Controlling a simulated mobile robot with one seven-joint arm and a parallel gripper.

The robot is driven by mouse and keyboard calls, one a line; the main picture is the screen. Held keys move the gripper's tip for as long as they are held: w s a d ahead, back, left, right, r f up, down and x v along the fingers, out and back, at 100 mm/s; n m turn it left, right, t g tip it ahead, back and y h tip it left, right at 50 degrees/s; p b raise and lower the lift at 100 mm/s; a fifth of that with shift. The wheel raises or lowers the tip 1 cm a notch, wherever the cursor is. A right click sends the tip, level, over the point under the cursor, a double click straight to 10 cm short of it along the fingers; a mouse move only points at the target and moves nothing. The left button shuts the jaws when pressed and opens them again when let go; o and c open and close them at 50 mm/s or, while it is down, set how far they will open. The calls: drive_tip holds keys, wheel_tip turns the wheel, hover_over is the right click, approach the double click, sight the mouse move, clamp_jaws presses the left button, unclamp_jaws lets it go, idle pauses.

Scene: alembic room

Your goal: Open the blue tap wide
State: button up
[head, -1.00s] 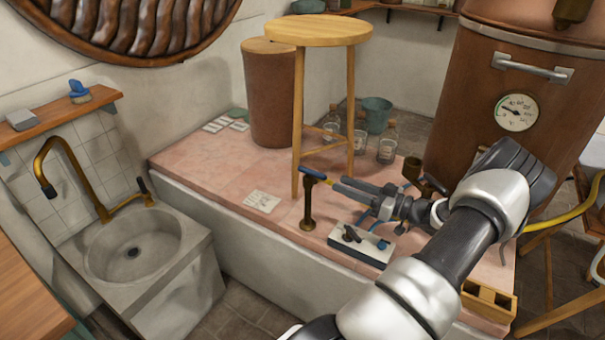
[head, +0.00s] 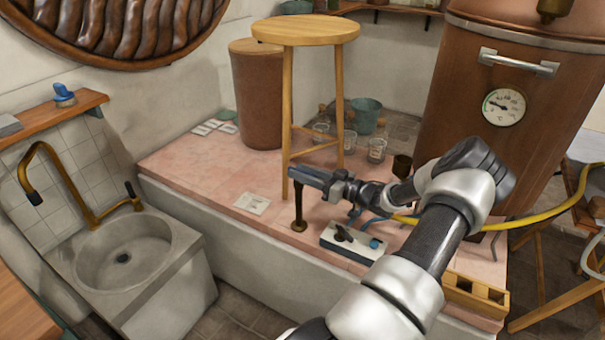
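The tap is a thin dark brown post (head: 299,212) standing upright on a round foot on the pink tiled platform. Its blue lever, at the top of the post, is hidden behind my gripper in this view. My gripper (head: 303,176) is at the top of the post, reaching in from the right, level with where the lever sits. I cannot tell whether the fingers are closed on the lever or only around or beside it.
A wooden stool (head: 306,30) stands just behind the tap. A white box with a blue knob (head: 343,240) lies at the front right of it. A copper boiler (head: 490,110) and a yellow hose (head: 530,220) are to the right. A stone sink (head: 125,255) is at left.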

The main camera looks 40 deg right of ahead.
clamp_jaws()
